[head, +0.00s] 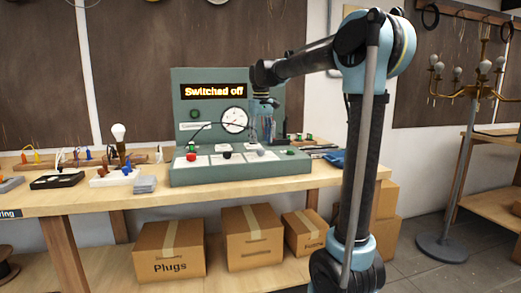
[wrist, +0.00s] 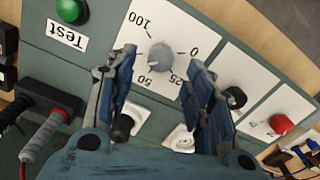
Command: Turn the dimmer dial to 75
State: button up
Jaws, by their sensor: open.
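The dimmer dial (wrist: 162,56) is a round grey knob on a white panel of the green test console (head: 178,120). In the wrist view, the marks 100, 50, 25 and 0 show around it. The 75 mark is not visible, and I cannot tell where the dial points. My gripper (wrist: 160,66) is open, pointing down over the dial, with one finger on each side of it. I cannot tell whether the fingers touch it. In the head view, my gripper (head: 264,128) hangs above the console's sloped panel. The console display (head: 213,91) reads "Switched off".
A green Test button (wrist: 70,10), a black knob (wrist: 235,97) and a red button (wrist: 281,124) are near the dial. Plugs with leads (wrist: 45,138) lie beside the fingers. A bulb on a stand (head: 119,133) stands left on the workbench (head: 135,198).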

aim_at(261, 149)
jog(key=shift+f, duration=2.25)
jog(key=c, duration=1.1)
